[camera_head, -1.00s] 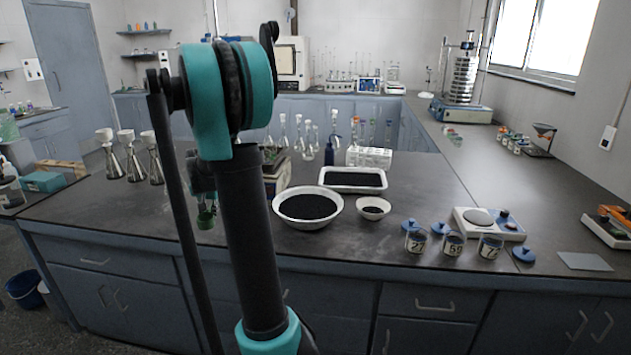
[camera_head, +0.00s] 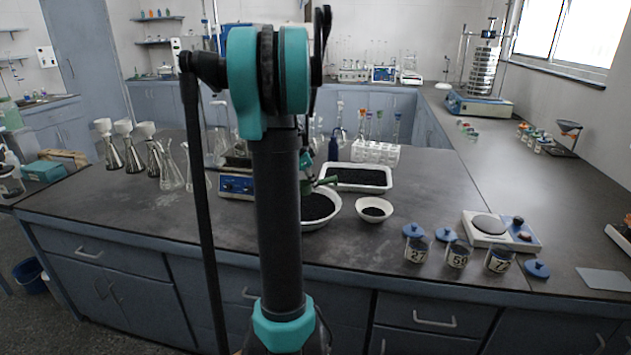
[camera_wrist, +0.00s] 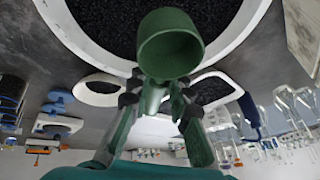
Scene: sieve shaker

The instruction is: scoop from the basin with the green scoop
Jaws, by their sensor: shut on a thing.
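The green scoop (camera_head: 326,181) is in my gripper (camera_head: 309,179), above the far part of the white basin (camera_head: 336,212). The basin holds black granular material, and my arm hides its left part. In the wrist view my gripper (camera_wrist: 157,98) is shut on the handle of the scoop (camera_wrist: 171,45). The scoop's round mouth faces the camera, and its visible inside looks green and empty. The basin's white rim (camera_wrist: 72,30) and dark contents show behind the scoop. The scoop appears apart from the material.
A small white bowl (camera_head: 374,218) with dark material stands right of the basin. A white rectangular tray (camera_head: 388,186) of black material lies behind it. Numbered jars (camera_head: 458,254) and a balance (camera_head: 490,228) stand at right. Glass flasks (camera_head: 170,170) stand at left.

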